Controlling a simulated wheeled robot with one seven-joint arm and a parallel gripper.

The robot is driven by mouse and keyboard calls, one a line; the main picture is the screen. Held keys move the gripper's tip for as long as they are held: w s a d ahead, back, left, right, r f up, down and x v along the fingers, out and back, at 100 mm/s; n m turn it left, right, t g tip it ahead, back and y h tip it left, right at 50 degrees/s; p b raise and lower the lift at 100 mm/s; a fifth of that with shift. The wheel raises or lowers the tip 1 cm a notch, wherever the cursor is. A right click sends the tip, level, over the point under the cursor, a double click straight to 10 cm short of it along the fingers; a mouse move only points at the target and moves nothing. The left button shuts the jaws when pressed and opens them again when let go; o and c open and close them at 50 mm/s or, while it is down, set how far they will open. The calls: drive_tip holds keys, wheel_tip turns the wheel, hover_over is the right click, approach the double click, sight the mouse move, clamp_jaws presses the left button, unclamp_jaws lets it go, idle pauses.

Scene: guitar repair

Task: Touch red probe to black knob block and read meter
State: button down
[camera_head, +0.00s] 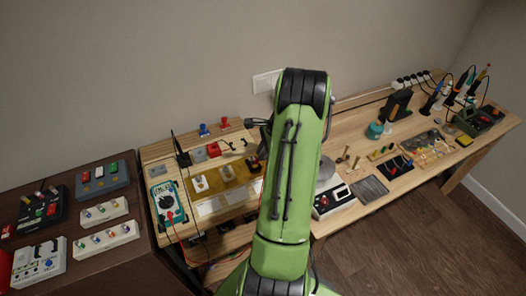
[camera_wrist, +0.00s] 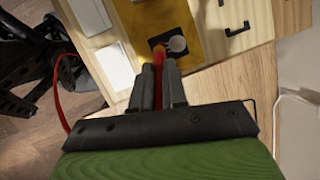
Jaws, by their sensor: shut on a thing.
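My gripper (camera_wrist: 160,82) is shut on the red probe (camera_wrist: 158,56) in the wrist view. The probe's red end sticks out between the fingertips, beside a black block with a round grey knob (camera_wrist: 177,44). The probe looks very close to the block's near left edge; I cannot tell whether they touch. A red cable (camera_wrist: 58,92) loops at the left. In the head view, the teal meter (camera_head: 167,204) lies at the bench's left end, with a red lead running from it. Its reading is too small to make out.
The block sits on a brass-coloured plate (camera_wrist: 140,20), with white panels (camera_wrist: 112,65) to its left and a black handle (camera_wrist: 236,29) to its right. A dark table (camera_head: 110,262) with switch boxes stands at left. More tools crowd the right bench (camera_head: 340,218).

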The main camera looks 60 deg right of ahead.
drive_tip(key=shift+f, duration=0.4)
idle(2.7)
drive_tip(key=shift+r, duration=0.1)
wheel_tip(320, 180, up, 6)
drive_tip(key=p, duration=0.5)
drive_tip(key=shift+r+p, duration=0.1)
drive_tip(key=shift+p, duration=0.3)
